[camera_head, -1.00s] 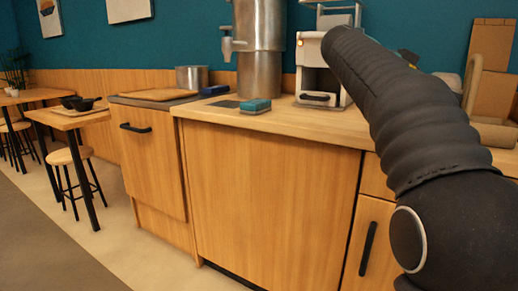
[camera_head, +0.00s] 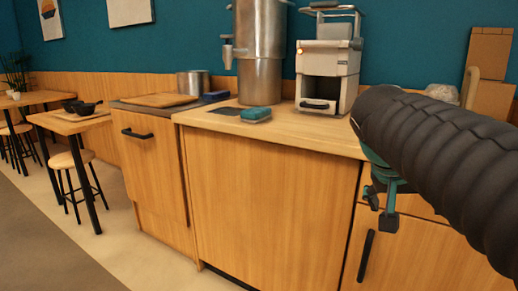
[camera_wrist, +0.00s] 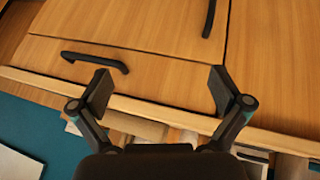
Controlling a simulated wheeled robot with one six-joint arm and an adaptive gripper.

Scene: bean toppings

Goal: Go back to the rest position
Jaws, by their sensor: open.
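My gripper (camera_wrist: 158,95) is open and empty in the wrist view, its two dark fingers spread apart. Behind them are the wooden cabinet fronts with black handles and the counter's edge. In the head view my gripper (camera_head: 382,195) shows partly below my black ribbed arm at the right, in front of the cabinet doors. Part of the gripper is hidden by the arm.
The wooden counter (camera_head: 300,128) holds a metal urn (camera_head: 260,50), a white machine (camera_head: 328,70), a teal sponge (camera_head: 256,114) and a pot (camera_head: 192,82). A table (camera_head: 70,119) and stools stand at left. The floor (camera_head: 95,255) in front is clear.

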